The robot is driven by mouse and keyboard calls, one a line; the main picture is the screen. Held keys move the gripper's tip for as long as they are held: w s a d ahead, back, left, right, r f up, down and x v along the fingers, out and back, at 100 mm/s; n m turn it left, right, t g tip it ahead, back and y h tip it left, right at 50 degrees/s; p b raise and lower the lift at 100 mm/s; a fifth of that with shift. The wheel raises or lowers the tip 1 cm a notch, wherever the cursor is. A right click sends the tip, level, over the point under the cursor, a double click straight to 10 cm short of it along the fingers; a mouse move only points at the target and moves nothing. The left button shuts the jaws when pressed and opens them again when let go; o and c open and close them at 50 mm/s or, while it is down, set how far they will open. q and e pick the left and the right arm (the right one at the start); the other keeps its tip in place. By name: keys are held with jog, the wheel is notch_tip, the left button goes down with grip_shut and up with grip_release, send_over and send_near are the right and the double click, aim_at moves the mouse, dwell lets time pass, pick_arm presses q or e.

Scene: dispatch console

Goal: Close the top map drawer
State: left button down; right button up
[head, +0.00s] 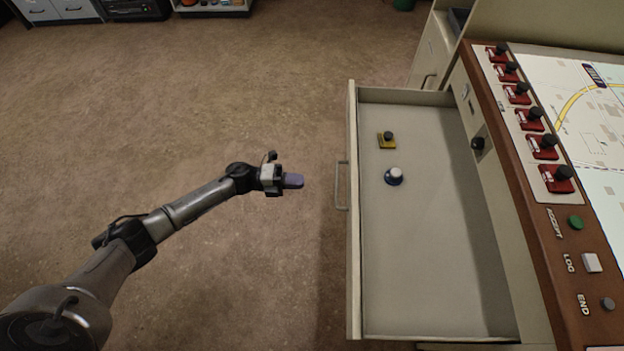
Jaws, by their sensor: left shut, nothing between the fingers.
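The top map drawer (430,270) is pulled well out from the console (535,225), towards the left. Its front panel (352,265) faces left and carries a metal bar handle (342,186). My left gripper (298,180) is shut and empty. It is to the left of the handle, with a small gap between the fingertips and the handle in the picture. My right gripper is not in view.
The console top has a row of red switches with black knobs (530,118), a map (590,110), and green (575,222), white (592,262) and grey buttons (607,303). Open brown floor (200,90) lies left of the drawer. Cabinets (60,10) stand at the far left.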

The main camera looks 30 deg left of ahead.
aim_at(350, 184)
pick_arm(q)
jog(key=b+x, duration=0.2)
jog(key=x, duration=1)
jog(key=shift+b, duration=0.4)
jog(key=shift+w+d, duration=0.15)
jog(key=shift+d, duration=0.15)
